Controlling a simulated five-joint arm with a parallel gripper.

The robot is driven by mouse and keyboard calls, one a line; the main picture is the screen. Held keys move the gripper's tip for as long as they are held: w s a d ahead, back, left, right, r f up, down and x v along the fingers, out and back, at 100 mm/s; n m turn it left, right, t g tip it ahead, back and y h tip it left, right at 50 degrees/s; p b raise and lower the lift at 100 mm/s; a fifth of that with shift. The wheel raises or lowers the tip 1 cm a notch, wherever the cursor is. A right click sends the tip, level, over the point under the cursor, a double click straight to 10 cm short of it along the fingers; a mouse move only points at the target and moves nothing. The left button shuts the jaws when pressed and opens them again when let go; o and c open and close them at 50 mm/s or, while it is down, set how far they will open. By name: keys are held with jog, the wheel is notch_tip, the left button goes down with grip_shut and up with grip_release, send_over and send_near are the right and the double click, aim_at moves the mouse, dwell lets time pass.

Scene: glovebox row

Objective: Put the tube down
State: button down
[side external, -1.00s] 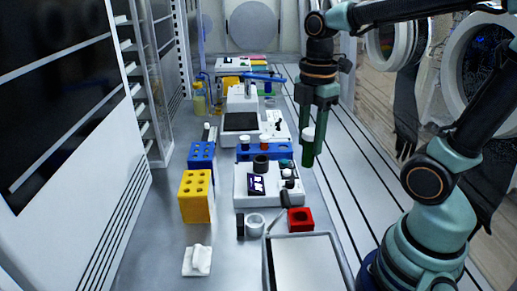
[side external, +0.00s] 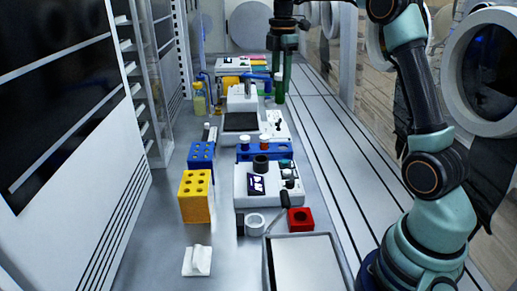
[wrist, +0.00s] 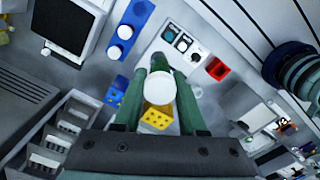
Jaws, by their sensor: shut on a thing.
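My gripper (side external: 283,66) is high over the far part of the bench in the side view. It is shut on a green tube (side external: 279,92) with a white cap, which hangs roughly upright below the fingers. In the wrist view the white cap (wrist: 158,88) sits between my two green fingers (wrist: 160,76) and hides most of the tube. I cannot tell whether the tube's lower end touches anything.
A blue rack (side external: 246,154) with two capped tubes stands behind a white device (side external: 254,203). Blue (side external: 202,149) and yellow (side external: 197,205) racks stand left, a red block (side external: 300,219) nearer. A bottle (side external: 199,104) stands far left. The grooved strip (side external: 340,150) at right is clear.

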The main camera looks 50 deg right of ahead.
jog(key=w+d+f, duration=0.4)
jog(key=d, duration=0.4)
jog(key=f, duration=1.9)
jog(key=shift+d+f, duration=0.2)
jog(key=shift+f, duration=0.1)
jog(key=shift+f, duration=0.1)
jog(key=shift+c, duration=2.3)
grip_release()
